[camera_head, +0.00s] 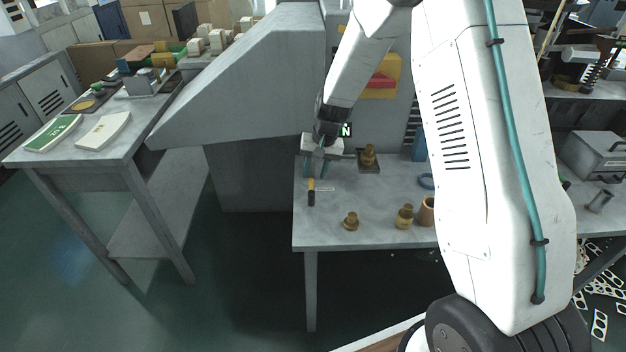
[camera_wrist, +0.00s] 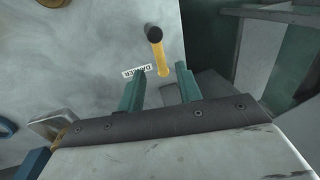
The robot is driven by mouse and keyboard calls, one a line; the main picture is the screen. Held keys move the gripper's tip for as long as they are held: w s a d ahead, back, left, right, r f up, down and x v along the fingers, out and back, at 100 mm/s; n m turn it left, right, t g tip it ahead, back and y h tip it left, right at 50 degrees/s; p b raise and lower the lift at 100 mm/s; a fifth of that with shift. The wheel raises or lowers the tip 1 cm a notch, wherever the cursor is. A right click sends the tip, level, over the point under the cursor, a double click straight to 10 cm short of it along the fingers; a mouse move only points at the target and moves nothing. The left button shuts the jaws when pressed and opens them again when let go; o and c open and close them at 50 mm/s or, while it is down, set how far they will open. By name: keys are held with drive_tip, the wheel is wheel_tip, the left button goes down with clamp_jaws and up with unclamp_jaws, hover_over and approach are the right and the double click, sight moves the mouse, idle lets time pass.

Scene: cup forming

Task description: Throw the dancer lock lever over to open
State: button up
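The dancer lock lever (camera_head: 311,197) is a short lever with a yellow shaft and a black knob, at the left of the grey bench top. In the wrist view the lever (camera_wrist: 157,48) shows its black knob at the top and its yellow shaft running down toward the gap between my fingers. A white label reading "DANCER" (camera_wrist: 137,71) lies beside it. My gripper (camera_wrist: 160,70) is open, with its two green fingers apart and nothing held. In the head view my gripper (camera_head: 318,174) is just behind the lever; contact cannot be told.
The bench (camera_head: 320,235) also holds a brass part on a dark plate (camera_head: 369,158), brass pieces (camera_head: 351,222) and (camera_head: 405,217), a copper cup (camera_head: 427,212) and a blue ring (camera_head: 427,181). A large grey sloped housing (camera_head: 250,80) stands behind left.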

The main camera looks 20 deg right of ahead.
sight(312, 184)
drive_tip(key=f, duration=0.4)
drive_tip(key=shift+w+a, duration=0.1)
drive_tip(key=shift+a, duration=0.3)
clamp_jaws()
